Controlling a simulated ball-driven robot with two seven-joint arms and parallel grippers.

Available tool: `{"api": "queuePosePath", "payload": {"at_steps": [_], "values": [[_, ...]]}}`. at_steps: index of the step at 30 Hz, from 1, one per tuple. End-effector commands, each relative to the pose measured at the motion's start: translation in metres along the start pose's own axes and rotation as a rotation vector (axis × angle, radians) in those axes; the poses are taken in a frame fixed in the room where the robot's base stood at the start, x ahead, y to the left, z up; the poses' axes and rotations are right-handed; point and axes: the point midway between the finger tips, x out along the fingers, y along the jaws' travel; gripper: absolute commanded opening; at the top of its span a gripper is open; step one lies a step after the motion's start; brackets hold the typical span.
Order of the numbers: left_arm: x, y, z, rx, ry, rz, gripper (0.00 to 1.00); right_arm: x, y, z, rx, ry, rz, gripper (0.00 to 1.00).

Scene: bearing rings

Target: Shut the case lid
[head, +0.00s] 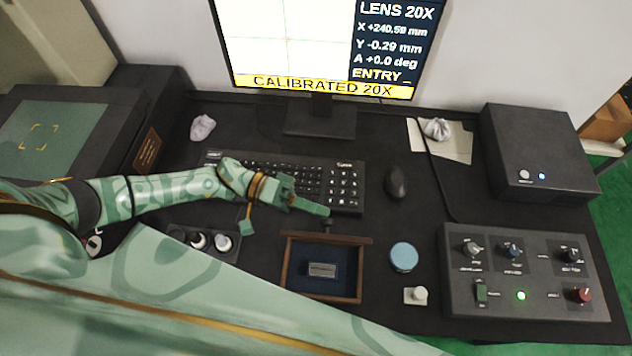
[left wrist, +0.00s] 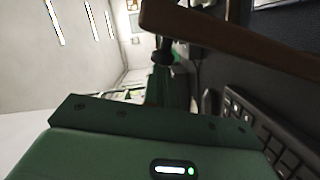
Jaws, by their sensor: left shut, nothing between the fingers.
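The case (head: 287,274) is a shallow wooden-framed box with a dark blue inside, on the desk in front of the keyboard. A small grey plate (head: 322,270) lies within its frame. A separate raised lid is hard to make out in the head view. My left gripper (head: 322,209) is shut and empty, just beyond the case's far edge, over the keyboard's right front corner. In the left wrist view its dark fingertips (left wrist: 162,52) show beside a brown wooden bar (left wrist: 225,32), probably part of the case or lid. I cannot tell whether they touch. My right gripper is out of view.
The keyboard (head: 285,176) lies behind the case, a mouse (head: 396,183) to its right. A blue round tin (head: 404,257) and a small white piece (head: 416,295) stand right of the case. A control box (head: 525,272) is farther right. A holder with rings (head: 202,242) is at left.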

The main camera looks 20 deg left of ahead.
Motion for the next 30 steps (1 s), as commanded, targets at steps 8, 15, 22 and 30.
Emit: {"api": "queuePosePath", "payload": {"at_steps": [8, 15, 22, 30], "values": [[0.007, 0.015, 0.031, 0.253, -0.001, -0.061, 0.0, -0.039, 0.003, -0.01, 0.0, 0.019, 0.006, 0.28], [0.014, 0.014, 0.06, 0.472, 0.0, -0.114, 0.0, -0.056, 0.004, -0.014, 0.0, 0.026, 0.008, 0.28], [0.021, 0.007, 0.087, 0.684, 0.0, -0.165, 0.0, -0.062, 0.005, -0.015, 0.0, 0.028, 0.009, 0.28], [0.028, -0.007, 0.115, 0.911, 0.0, -0.22, 0.0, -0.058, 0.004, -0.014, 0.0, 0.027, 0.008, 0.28]]}}
